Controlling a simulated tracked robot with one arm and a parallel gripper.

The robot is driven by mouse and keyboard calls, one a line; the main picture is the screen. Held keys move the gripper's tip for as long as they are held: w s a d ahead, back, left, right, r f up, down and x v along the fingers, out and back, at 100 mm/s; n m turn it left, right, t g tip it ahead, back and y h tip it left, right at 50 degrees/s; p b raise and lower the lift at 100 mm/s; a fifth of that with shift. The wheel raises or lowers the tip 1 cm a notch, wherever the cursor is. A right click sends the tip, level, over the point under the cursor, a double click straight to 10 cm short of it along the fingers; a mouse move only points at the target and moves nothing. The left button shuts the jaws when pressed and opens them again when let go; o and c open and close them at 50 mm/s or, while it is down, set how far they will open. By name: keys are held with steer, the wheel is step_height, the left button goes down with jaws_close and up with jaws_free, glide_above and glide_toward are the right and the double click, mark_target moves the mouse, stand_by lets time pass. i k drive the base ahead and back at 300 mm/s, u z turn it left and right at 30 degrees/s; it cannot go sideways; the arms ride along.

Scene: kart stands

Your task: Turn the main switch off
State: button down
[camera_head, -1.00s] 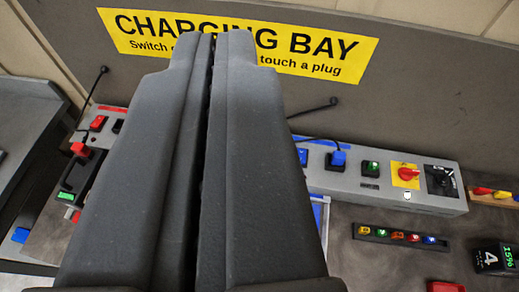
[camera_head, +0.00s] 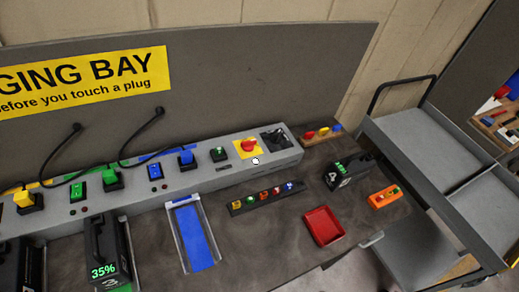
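The main switch is most likely the red rotary knob (camera_head: 249,144) on a yellow plate (camera_head: 239,154), near the right end of the grey charging panel (camera_head: 222,180). I cannot make out which way the knob points. A small white tag (camera_head: 255,161) sits at the plate's lower edge. A black rotary dial (camera_head: 275,138) is just right of the yellow plate, and a dark green switch (camera_head: 219,155) is to its left. My gripper is not in this view, so its fingers and distance to the knob are hidden.
In front are a blue-lined tray (camera_head: 176,205), a black strip of coloured keys (camera_head: 234,210), a red tray (camera_head: 324,226) and a black battery (camera_head: 346,172). A grey cart (camera_head: 415,135) stands right.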

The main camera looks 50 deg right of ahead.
mark_target(249, 145)
steer(key=z, duration=1.05)
steer(key=k, duration=0.75)
steer(key=u, duration=0.25)
steer(key=i, duration=1.15)
steer(key=z, duration=0.1)
